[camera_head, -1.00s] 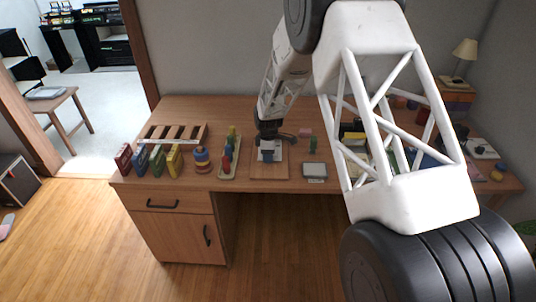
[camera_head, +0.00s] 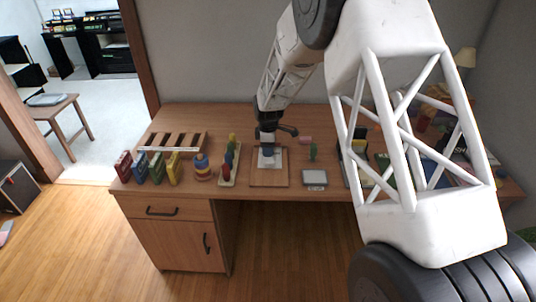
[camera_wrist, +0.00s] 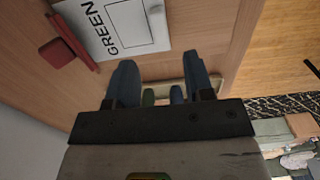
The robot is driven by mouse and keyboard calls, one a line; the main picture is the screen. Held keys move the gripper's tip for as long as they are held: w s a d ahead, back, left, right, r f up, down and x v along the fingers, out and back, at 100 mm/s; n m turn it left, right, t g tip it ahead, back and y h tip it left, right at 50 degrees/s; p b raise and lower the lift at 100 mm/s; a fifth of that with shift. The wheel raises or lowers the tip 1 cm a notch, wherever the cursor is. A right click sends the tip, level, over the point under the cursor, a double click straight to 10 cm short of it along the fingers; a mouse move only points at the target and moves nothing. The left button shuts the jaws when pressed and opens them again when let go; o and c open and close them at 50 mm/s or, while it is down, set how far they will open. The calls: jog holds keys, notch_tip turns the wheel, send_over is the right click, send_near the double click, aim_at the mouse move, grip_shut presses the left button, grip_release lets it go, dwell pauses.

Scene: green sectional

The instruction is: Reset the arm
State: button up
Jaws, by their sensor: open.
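My gripper (camera_head: 267,155) is over the wooden board (camera_head: 268,182) on the desk, with its blue fingers pointing down. In the wrist view my gripper (camera_wrist: 160,78) has its two fingers spread wide apart with no object held between them. A white sheet with the word GREEN (camera_wrist: 95,30) lies beyond the fingers. The white sheet also shows in the head view (camera_head: 268,161), partly hidden by the fingers. My white arm reaches in from the upper right and covers part of the desk's right side.
On the desk (camera_head: 230,115) stand a slotted rack (camera_head: 172,139), several coloured book-like blocks (camera_head: 156,168), a ring stacker (camera_head: 202,168) and a peg board (camera_head: 229,171). Bare desk shows behind.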

jog(key=shift+r, duration=0.4)
jog(key=shift+s+d+r, duration=0.1)
jog(key=shift+d+r, duration=0.05)
jog(key=shift+r, duration=0.15)
jog(key=s+d+r+m+t, duration=0.1)
jog(key=s+d+r+m, duration=0.4)
jog(key=s+r, duration=0.55)
jog(key=s+d+r+m, duration=0.3)
jog(key=s+d+r, duration=0.4)
jog(key=s+r, duration=0.3)
jog(key=s+d+r+m, duration=0.2)
jog(key=s+d+m, duration=0.1)
jog(key=s, duration=0.7)
jog(key=s+d+r+m+t, duration=0.1)
jog(key=s+d+m, duration=0.2)
jog(key=s, duration=0.7)
jog(key=s+d+r+m, duration=0.2)
jog(key=s+m, duration=0.2)
jog(key=s, duration=0.6)
jog(key=shift+s+d+r+t, duration=0.15)
jog(key=shift+d+r+t, duration=0.15)
jog(key=shift+d, duration=0.1)
